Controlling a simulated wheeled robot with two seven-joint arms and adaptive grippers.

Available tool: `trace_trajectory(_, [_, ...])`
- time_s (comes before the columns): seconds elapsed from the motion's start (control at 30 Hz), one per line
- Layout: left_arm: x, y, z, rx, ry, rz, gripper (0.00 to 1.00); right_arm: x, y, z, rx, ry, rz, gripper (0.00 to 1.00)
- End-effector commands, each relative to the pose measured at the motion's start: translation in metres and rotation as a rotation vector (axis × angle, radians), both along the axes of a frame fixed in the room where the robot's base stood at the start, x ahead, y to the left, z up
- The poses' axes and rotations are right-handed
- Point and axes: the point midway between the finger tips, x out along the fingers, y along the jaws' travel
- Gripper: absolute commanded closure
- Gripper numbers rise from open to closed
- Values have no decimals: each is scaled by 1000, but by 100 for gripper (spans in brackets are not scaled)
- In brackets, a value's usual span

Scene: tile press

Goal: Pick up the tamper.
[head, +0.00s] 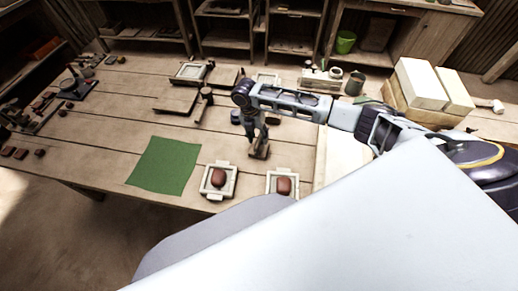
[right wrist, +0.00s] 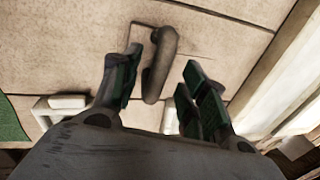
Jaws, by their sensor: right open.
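My left gripper is not in view.
Two white moulds with red-brown clay lumps (head: 218,178) (head: 283,185) sit at the table's front edge. A green cloth (head: 165,165) lies left of them. A mallet (head: 203,103) and a framed tile press (head: 190,72) stand behind. Pale blocks (head: 420,85) are stacked at right.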

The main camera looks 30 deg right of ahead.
Motion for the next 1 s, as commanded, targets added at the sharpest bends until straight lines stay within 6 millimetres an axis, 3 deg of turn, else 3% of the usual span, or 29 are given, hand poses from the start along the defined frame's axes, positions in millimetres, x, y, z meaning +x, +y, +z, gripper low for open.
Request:
trace_trajectory(0.3, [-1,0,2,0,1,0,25,-4,-3,-26,0,0,2,57])
trace_trajectory(0.77, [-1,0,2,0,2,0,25,-4,-3,-27,0,-2,2,57])
trace_trajectory(1.0, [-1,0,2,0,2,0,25,-4,-3,-27,0,-2,2,86])
